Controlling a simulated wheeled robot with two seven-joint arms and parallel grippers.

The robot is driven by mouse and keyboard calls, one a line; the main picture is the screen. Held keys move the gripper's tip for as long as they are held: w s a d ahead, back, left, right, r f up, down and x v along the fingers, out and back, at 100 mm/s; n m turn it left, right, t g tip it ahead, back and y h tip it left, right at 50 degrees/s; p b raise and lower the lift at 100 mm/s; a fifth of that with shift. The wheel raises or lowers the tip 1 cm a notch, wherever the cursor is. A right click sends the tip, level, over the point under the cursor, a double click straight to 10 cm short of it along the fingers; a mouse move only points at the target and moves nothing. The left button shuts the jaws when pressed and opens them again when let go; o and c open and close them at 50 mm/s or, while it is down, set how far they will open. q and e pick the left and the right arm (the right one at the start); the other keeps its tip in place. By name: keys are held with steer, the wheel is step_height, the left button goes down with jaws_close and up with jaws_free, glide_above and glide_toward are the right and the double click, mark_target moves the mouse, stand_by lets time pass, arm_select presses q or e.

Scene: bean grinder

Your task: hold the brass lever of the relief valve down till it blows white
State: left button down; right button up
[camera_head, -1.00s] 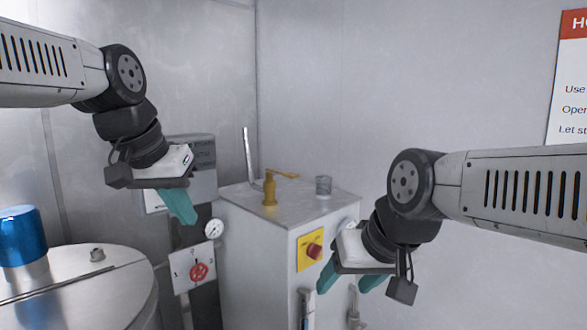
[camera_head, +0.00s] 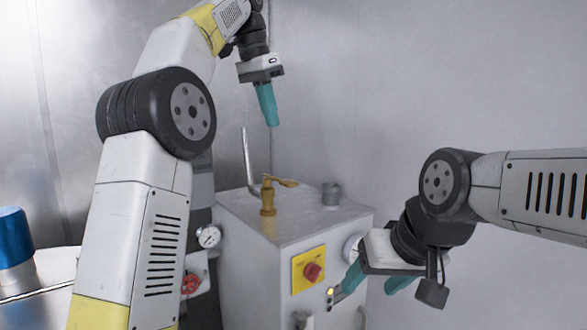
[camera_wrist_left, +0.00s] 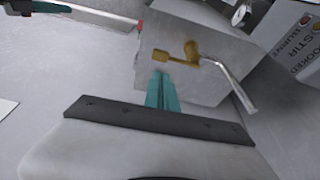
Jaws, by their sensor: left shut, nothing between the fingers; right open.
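The brass relief valve (camera_head: 268,199) stands upright on top of the grey metal cabinet (camera_head: 240,240). Its brass lever (camera_head: 287,183) sticks out to the right in the head view. My left gripper (camera_head: 271,122) is shut and empty, pointing down, with a clear gap above the lever. In the left wrist view, the teal fingertips (camera_wrist_left: 161,76) appear close to the lever's flat end (camera_wrist_left: 160,57), and the valve body (camera_wrist_left: 191,50) is behind. No white plume shows at the valve. My right gripper (camera_head: 368,288) is open and empty in front of the cabinet's right side.
A bent metal pipe (camera_head: 247,160) rises just left of the valve. A small grey cup-like piece (camera_head: 331,193) stands to its right. A red knob on a yellow plate (camera_head: 312,272) and an amber light (camera_head: 330,292) are on the cabinet. A gauge (camera_head: 208,237) is left.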

mark_target(290, 182)
arm_select(q)
steer(key=shift+w+d, duration=0.5)
steer(key=shift+d, duration=0.2)
steer(key=shift+f, duration=0.1)
steer(key=x, duration=1.3)
steer(key=shift+s+a+f, duration=0.3)
steer(key=shift+a+f, duration=0.05)
steer(key=shift+f, duration=0.1)
